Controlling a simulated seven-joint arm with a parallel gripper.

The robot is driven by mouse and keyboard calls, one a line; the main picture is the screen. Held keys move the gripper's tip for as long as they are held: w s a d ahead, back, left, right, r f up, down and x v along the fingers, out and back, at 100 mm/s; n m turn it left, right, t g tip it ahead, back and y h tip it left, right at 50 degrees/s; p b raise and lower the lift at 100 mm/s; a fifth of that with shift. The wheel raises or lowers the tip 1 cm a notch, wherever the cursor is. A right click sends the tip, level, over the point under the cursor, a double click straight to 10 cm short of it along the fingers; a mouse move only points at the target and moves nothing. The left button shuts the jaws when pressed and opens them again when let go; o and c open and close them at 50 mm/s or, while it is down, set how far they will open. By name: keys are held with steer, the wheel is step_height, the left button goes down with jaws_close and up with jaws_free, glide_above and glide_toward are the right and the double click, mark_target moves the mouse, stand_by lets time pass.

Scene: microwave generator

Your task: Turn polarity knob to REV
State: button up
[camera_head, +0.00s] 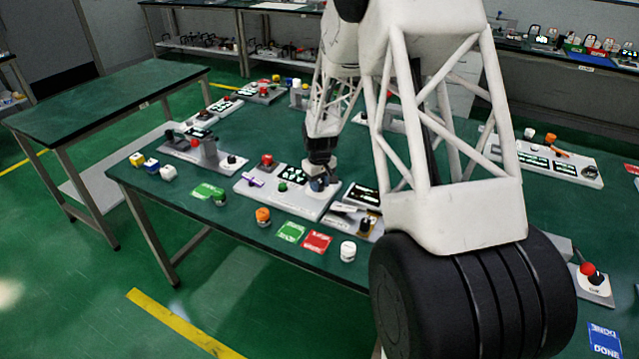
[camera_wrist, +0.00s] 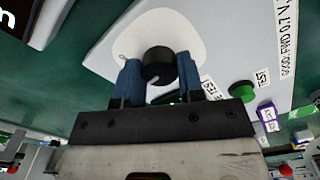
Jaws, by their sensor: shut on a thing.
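The polarity knob appears to be the round black knob (camera_wrist: 157,66) with a pale pointer line, set on a white rounded plate (camera_wrist: 190,25) of a white panel. In the wrist view my gripper (camera_wrist: 160,75) has its two blue fingers on either side of the knob, closed against it. In the head view my gripper (camera_head: 320,177) points down at the right part of the white panel (camera_head: 262,197) on the green table. The knob is mostly hidden there. The REV mark cannot be read in either view.
A small black-faced unit (camera_head: 360,194) stands close to the right. Green (camera_head: 290,232) and red (camera_head: 316,242) cards and a white jar (camera_head: 347,251) lie along the front edge.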

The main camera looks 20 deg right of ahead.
steer(key=n, duration=0.5)
steer(key=shift+r+n, duration=0.1)
steer(key=shift+n, duration=0.3)
steer(key=o, duration=0.9)
steer(key=shift+r, duration=3.85)
